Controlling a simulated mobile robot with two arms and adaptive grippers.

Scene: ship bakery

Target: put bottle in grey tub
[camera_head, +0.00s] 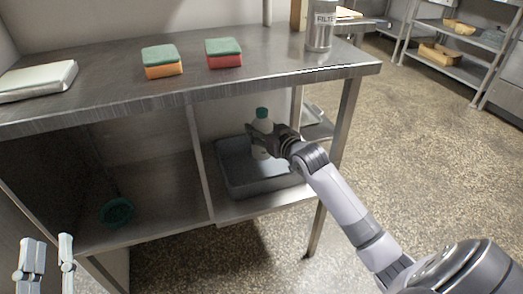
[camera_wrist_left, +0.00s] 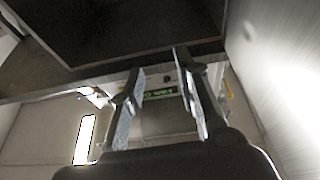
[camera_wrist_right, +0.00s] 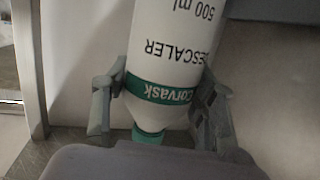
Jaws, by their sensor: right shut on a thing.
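A white bottle (camera_head: 263,124) with a green cap is held by my right gripper (camera_head: 262,135) at the grey tub (camera_head: 238,190) on the lower shelf. In the right wrist view the bottle (camera_wrist_right: 175,50), with a green band and "descaler" lettering, lies between the two fingers of the right gripper (camera_wrist_right: 158,105). The bottle looks upright in the head view, over or inside the tub; its base is hidden by the tub or gripper, so I cannot tell if it touches the bottom. My left gripper (camera_head: 47,255) is open and empty at the lower left, also seen in the left wrist view (camera_wrist_left: 165,80).
A green round item (camera_head: 117,211) is in the left compartment. A post divides the shelf left of the tub.

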